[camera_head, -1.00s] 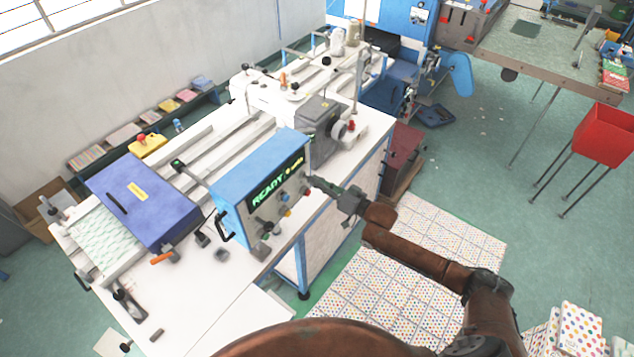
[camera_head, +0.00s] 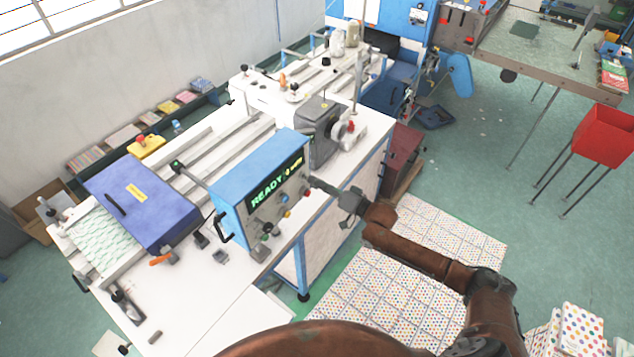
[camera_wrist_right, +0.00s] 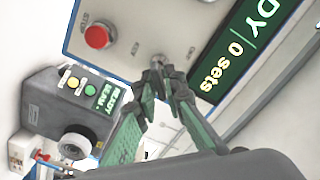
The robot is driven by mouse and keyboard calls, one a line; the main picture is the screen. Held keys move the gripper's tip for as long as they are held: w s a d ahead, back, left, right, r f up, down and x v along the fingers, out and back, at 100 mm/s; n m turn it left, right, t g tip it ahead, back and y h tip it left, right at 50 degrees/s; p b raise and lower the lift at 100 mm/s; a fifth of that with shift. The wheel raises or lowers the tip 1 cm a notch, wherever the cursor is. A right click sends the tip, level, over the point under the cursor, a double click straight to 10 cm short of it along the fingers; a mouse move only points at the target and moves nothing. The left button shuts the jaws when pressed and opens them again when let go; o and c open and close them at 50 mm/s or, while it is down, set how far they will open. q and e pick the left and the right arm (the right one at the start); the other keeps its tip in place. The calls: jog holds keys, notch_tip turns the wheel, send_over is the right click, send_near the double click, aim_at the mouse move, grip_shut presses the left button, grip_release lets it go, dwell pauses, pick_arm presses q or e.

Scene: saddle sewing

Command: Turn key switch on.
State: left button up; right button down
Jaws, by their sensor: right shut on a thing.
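The blue control box (camera_head: 240,170) stands on the white table, with a lit green "READY" display on its front panel. In the right wrist view the key switch (camera_wrist_right: 157,59) is a small metal piece on the light panel, beside the display (camera_wrist_right: 240,45). My right gripper (camera_wrist_right: 163,77) is shut on the key switch, and its fingertips hide part of it. In the head view my right gripper (camera_head: 316,183) reaches the right end of the box's panel from the right. The key's exact angle is hard to tell. My left gripper is in neither view.
A red button (camera_wrist_right: 98,36) sits on the panel near the fingers. A dark grey box (camera_wrist_right: 70,105) with its own small display and white knob stands close by. The blue-violet case (camera_head: 150,205) lies left on the table.

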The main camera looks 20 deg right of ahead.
jog(key=shift+w+d+r, duration=0.1)
jog(key=c, duration=2.1)
grip_release()
jog(key=v, duration=1.2)
